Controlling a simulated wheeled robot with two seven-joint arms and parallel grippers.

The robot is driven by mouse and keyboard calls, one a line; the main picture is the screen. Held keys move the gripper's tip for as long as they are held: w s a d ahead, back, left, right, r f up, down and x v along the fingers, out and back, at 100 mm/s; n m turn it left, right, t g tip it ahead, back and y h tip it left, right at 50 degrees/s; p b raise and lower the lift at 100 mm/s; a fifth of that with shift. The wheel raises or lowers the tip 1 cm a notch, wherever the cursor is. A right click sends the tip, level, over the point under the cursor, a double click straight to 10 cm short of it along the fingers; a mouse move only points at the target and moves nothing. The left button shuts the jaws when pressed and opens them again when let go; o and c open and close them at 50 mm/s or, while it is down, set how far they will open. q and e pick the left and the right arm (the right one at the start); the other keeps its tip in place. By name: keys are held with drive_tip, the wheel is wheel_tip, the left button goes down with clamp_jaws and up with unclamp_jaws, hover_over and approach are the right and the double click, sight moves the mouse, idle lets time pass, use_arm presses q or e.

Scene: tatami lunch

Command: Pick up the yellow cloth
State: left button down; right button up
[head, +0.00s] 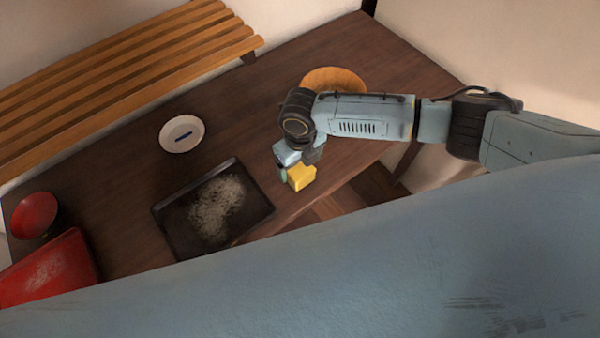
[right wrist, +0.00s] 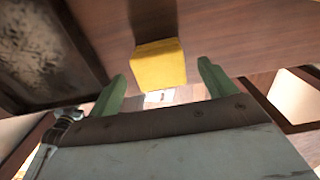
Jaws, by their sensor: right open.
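The yellow cloth (head: 301,177) is a small folded block on the dark wooden table (head: 330,115), close to its front edge. In the right wrist view the yellow cloth (right wrist: 159,64) lies just beyond and between the fingertips. My right gripper (head: 296,160) is over the cloth in the head view, partly hiding it. In the right wrist view my right gripper (right wrist: 162,76) has its two green fingers spread apart with nothing held between them. Whether a finger touches the cloth is unclear. My left gripper does not show.
A dark tray (head: 167,222) with a pale worn patch lies left of the cloth. A white dish (head: 182,134) with a blue mark, a round wooden item (head: 335,76), a red bowl (head: 35,214) and a red tray (head: 50,270) are on the table. A slatted bench (head: 120,70) stands behind.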

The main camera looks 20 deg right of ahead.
sight(300, 169)
wheel_tip(300, 169, down, 5)
drive_tip(key=shift+s+a+r, duration=0.1)
drive_tip(key=shift+s, duration=0.05)
drive_tip(key=c, duration=1.1)
wheel_tip(300, 169, up, 10)
drive_tip(key=shift+r+p, duration=0.1)
drive_tip(key=shift+p, duration=0.3)
drive_tip(key=shift+c, duration=0.2)
drive_tip(key=o, duration=0.5)
drive_tip(key=c, duration=0.3)
